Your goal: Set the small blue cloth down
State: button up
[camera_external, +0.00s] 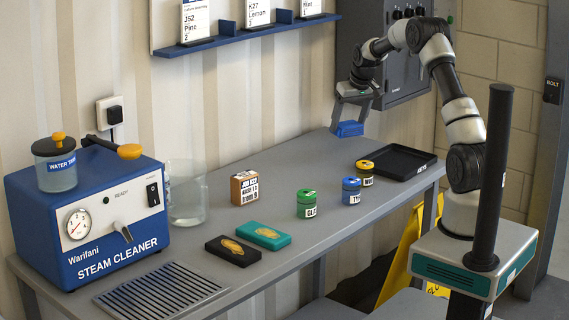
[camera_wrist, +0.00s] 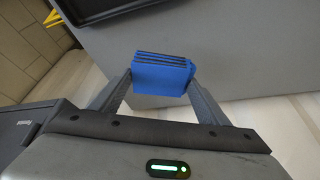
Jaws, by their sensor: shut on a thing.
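The small blue cloth (camera_external: 349,129) is a folded blue block with dark layered edges. It is between the fingers of my gripper (camera_external: 351,108), near the back edge of the grey bench (camera_external: 262,224). In the wrist view, the cloth (camera_wrist: 162,75) sits between the two fingertips of my gripper (camera_wrist: 161,82), which is shut on it. The bench top (camera_wrist: 235,45) shows beyond it. I cannot tell whether the cloth's underside touches the bench.
Right of the cloth lies a black tray (camera_external: 397,163). Yellow (camera_external: 364,173), blue (camera_external: 351,191) and green (camera_external: 307,204) jars stand in front of it. A cardboard-coloured box (camera_external: 244,187) stands farther left. A grey wall cabinet (camera_external: 392,75) hangs behind my arm. Bench between box and cloth is clear.

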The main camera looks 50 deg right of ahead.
notch_tip(320, 180, down, 6)
jog(key=shift+f, duration=0.25)
jog(key=shift+f, duration=0.1)
jog(key=o, duration=1)
jog(key=shift+o, duration=0.2)
jog(key=shift+r, duration=0.35)
jog(key=v, duration=1.1)
jog(key=shift+s+r, duration=0.2)
jog(key=shift+s, duration=0.1)
